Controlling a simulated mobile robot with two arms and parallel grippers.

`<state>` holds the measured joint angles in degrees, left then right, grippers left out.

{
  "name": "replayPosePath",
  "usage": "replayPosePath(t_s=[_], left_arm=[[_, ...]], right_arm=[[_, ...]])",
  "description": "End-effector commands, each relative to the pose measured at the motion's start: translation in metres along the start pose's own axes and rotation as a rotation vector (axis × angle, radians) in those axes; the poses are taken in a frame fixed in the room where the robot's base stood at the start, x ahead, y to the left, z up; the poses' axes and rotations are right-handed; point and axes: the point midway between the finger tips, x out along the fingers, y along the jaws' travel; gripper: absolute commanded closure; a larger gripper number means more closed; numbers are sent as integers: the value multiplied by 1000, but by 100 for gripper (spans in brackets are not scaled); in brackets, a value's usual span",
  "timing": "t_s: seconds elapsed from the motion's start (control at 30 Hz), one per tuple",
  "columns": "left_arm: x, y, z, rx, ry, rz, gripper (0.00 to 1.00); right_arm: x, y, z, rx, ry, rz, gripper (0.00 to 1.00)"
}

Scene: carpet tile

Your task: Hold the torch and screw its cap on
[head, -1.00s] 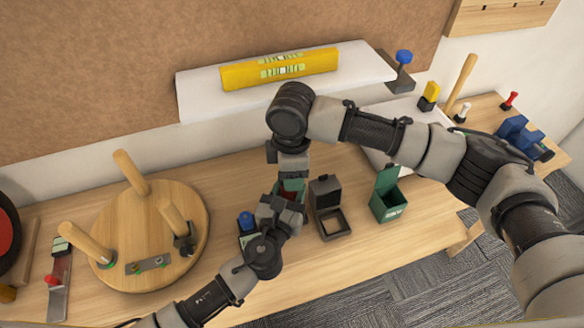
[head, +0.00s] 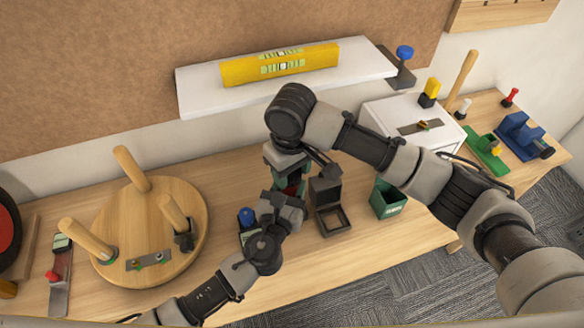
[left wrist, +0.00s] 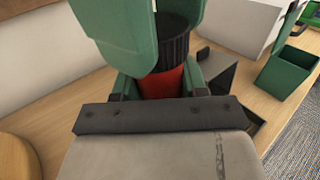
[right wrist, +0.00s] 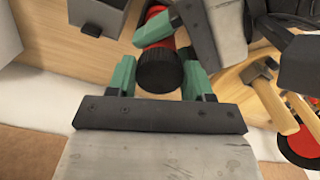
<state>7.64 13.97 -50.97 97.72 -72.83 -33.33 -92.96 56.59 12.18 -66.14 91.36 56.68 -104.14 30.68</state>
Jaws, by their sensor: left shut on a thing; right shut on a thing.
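The torch's red body (left wrist: 162,82) stands between the fingers of my left gripper (left wrist: 158,88), which is shut on it. In the head view only a small red part of the torch (head: 292,187) shows between the grippers, above the bench. The black ribbed cap (left wrist: 173,38) is at the torch's upper end, in line with the body. My right gripper (right wrist: 160,78) comes from above and is shut on the cap, which also shows in the right wrist view (right wrist: 159,70). I see no clear gap between cap and body, but cannot tell how far it is screwed on.
A dark open-lidded box (head: 328,207) and a green bin (head: 389,200) stand right of the grippers. A blue-topped object (head: 247,217) is close on the left. A round wooden piece with upright legs (head: 130,215) fills the left bench. A white box (head: 412,124) stands behind my right arm.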

Motion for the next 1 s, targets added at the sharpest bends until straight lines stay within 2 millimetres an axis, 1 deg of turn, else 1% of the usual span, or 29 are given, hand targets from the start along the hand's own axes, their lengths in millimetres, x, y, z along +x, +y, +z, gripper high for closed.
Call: replayPosePath(t_s=[0.03,0.27,0.5,1.0], left_arm=[[0,0,0,1,1,0,100],[0,0,0,1,1,-1,100],[0,0,0,1,1,-1,100],[-1,-1,-1,1,2,-1,100]], right_arm=[[0,-2,0,99,1,-4,70],[0,-4,-1,624,0,-5,70],[0,-4,-3,1192,0,-5,70],[0,-2,-7,2204,4,-2,70]])
